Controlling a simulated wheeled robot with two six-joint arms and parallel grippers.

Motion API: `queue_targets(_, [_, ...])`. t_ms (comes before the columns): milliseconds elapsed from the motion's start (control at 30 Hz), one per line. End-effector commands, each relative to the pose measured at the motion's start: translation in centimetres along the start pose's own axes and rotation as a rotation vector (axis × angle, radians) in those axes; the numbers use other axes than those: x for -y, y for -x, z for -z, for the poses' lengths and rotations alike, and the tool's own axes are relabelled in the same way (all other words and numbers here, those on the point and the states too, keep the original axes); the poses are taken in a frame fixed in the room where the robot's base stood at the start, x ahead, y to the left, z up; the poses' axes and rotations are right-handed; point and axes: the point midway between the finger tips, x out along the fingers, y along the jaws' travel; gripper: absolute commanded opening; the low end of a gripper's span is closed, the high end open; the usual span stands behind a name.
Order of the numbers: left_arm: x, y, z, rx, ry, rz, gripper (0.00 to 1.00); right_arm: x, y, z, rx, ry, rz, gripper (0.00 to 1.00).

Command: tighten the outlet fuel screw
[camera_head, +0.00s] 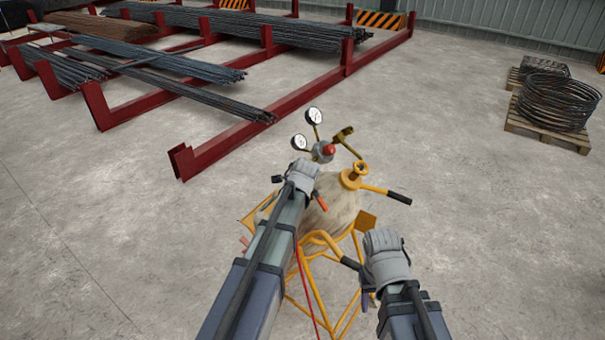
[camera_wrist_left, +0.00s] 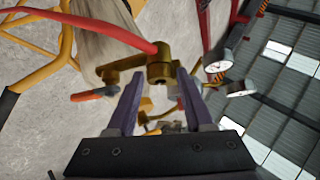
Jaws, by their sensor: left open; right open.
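The fuel tank rig, a beige tank (camera_head: 337,200) on a yellow tubular frame (camera_head: 315,290), stands in front of me. In the left wrist view, a brass fitting (camera_wrist_left: 160,65) with a red hose (camera_wrist_left: 95,27) and a red-tipped lever (camera_wrist_left: 95,93) sits at the tank's side. My left gripper (camera_head: 302,172) is at the tank's upper left. Its two purple fingers (camera_wrist_left: 160,80) are apart, with the brass fitting at or just beyond the gap; contact is unclear. I cannot tell which part is the outlet fuel screw. My right gripper (camera_head: 384,248) is open beside the frame's black-gripped handle (camera_head: 350,262).
Two gauges (camera_head: 314,115) and a red knob (camera_head: 328,148) top the rig. Red racks with rebar (camera_head: 190,90) stand behind. A pallet with wire coils (camera_head: 556,100) is at right. Floor around is clear.

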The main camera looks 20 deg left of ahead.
Motion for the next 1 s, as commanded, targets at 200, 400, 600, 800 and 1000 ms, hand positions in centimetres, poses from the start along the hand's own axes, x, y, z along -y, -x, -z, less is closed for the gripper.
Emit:
queue_targets(200, [0.2,3.1,0.0,0.0,-0.001,0.0,0.52,-0.2,2.1,-0.1,0.001,-0.01,0.001,0.5])
queue_targets(400, [0.3,6.4,-0.1,0.0,-0.001,-0.001,0.52,-0.3,4.3,-0.3,0.001,-0.024,0.003,0.5])
queue_targets(600, [0.1,7.5,-0.1,0.001,-0.001,0.0,0.52,-0.4,4.9,-0.3,0.002,-0.03,0.003,0.5])
queue_targets(800, [0.0,7.4,-0.1,0.001,-0.001,0.0,0.52,-0.4,4.7,-0.3,0.002,-0.03,0.003,0.5])
queue_targets(1000, [-0.3,7.3,-0.1,0.002,0.003,-0.004,0.52,-0.3,4.5,-0.3,0.002,-0.03,0.003,0.5])
